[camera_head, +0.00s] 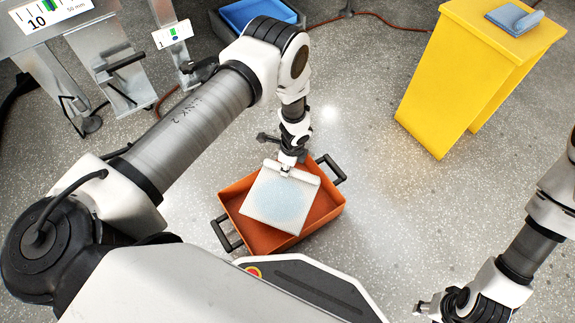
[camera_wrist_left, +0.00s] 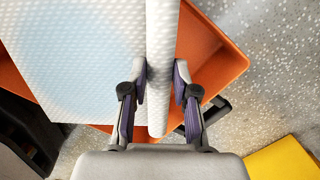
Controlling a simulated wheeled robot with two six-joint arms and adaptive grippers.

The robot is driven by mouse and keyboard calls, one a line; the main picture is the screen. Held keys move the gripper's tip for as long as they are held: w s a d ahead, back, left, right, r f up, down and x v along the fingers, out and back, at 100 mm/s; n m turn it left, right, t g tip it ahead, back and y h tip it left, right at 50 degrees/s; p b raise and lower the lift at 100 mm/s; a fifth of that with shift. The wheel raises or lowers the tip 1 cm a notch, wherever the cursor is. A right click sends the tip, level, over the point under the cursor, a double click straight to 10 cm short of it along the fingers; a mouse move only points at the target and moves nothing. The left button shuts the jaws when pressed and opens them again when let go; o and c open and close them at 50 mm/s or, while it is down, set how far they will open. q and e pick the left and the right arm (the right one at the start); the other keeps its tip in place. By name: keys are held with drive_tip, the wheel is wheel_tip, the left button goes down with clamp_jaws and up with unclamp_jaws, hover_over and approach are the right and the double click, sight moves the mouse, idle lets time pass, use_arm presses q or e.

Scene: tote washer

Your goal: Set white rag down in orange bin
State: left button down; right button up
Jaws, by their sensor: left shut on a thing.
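The white rag (camera_head: 275,205) is a flat textured sheet with a pale blue patch and a rolled edge. My left gripper (camera_head: 287,167) is shut on that rolled edge. In the left wrist view the rag (camera_wrist_left: 80,50) hangs between the fingers of the left gripper (camera_wrist_left: 160,95). The orange bin (camera_head: 328,207) stands on the floor below the rag, with dark handles at two ends. The rag covers much of its opening; I cannot tell whether it touches the bin. The bin also shows in the left wrist view (camera_wrist_left: 210,60). My right gripper (camera_head: 428,308) is at the bottom right, empty and away from the bin.
A yellow stand (camera_head: 465,75) with a blue-grey pad (camera_head: 514,19) on top is at the upper right. A blue bin (camera_head: 256,12) lies at the top. Metal equipment (camera_head: 105,60) stands at the upper left. Speckled floor right of the orange bin is clear.

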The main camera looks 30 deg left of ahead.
use_arm(q)
drive_tip(key=shift+f+b, duration=0.35)
drive_tip(key=shift+f, duration=0.05)
drive_tip(key=shift+r+p, duration=0.45)
unclamp_jaws()
idle(0.6)
drive_tip(key=shift+d+r+p, duration=0.15)
drive_tip(key=shift+r+p, duration=1.1)
drive_tip(key=shift+r, duration=0.25)
drive_tip(key=shift+d+r+p, duration=0.2)
drive_tip(key=shift+r+p, duration=1)
drive_tip(key=shift+r, duration=0.25)
drive_tip(key=shift+d+r+p, duration=0.15)
drive_tip(key=shift+r+p, duration=1.1)
drive_tip(key=shift+r, duration=0.25)
